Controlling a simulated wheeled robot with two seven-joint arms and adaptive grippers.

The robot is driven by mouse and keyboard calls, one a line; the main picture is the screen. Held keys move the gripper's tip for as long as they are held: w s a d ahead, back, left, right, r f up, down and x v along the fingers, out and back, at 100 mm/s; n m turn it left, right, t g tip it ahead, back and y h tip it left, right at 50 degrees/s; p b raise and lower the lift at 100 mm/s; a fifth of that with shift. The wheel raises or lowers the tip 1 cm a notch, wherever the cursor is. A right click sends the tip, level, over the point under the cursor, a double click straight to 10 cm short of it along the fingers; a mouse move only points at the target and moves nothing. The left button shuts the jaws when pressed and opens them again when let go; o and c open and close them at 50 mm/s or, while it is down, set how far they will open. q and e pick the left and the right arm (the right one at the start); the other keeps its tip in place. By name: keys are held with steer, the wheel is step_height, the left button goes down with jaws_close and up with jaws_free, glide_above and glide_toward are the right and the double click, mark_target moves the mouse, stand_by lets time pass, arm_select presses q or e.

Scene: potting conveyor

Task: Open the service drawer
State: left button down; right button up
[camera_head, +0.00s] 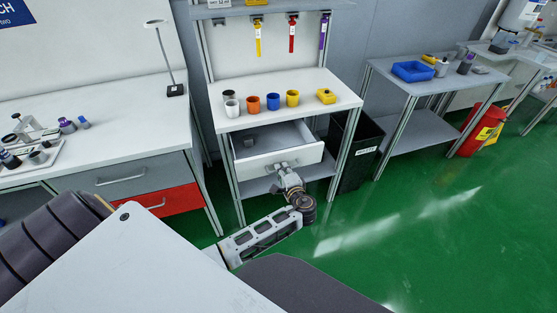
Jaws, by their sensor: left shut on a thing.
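The service drawer (305,154) is under the white top of the middle workbench. It is pulled out part of the way, and its inside shows with a small grey item (249,142) at the left. My left gripper (283,168) is at the middle of the drawer front, shut on the drawer handle. The fingers are small in view and cover most of the handle. My right gripper is not in view.
Several coloured cups (272,101) and a yellow device (326,96) stand on the workbench top (340,88). A black bin (357,150) stands right of the bench. A left bench has grey and red drawers (175,201). Green floor (420,240) is open at the right.

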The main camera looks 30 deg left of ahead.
arm_select(q)
steer(key=shift+f+p+v, duration=0.15)
steer(key=shift+f+v, duration=0.05)
steer(key=shift+v, duration=0.8)
steer(key=shift+f+p+v, duration=0.15)
steer(key=shift+f+v, duration=0.05)
steer(key=shift+v, duration=0.85)
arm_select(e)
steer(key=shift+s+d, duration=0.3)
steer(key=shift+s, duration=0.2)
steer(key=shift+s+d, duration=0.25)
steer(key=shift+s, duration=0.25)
arm_select(q)
steer(key=c, duration=1.5)
jaws_free()
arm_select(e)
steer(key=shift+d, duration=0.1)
arm_select(q)
steer(key=shift+r, duration=0.1)
